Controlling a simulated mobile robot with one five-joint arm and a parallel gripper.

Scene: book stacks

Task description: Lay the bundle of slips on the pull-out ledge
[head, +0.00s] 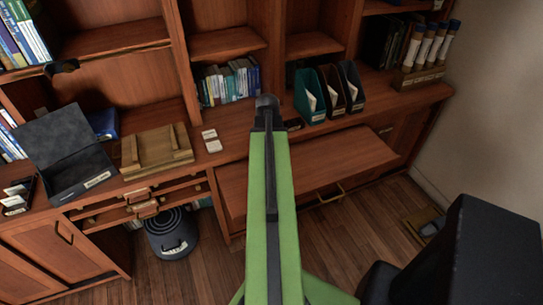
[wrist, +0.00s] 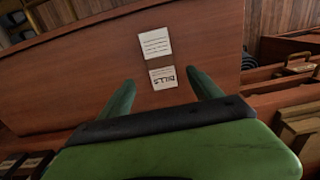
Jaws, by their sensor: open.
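The bundle of slips (wrist: 156,45) is white with a brown band around its middle and upside-down lettering. In the wrist view it lies flat on the bare red-brown pull-out ledge (wrist: 70,80), in from the ledge's right end. My gripper (wrist: 160,78) is open, its two green fingers apart and empty, their tips beside the bundle's near end. In the head view the ledge (head: 335,160) juts out below the counter, and my green arm crosses it, hiding my fingers and the bundle there.
A similar small white item (head: 211,141) lies on the counter, left of my arm. A wooden stand (head: 157,150) and an open dark box (head: 65,150) stand further left. File holders (head: 310,92) stand behind the ledge. The ledge's right part is clear.

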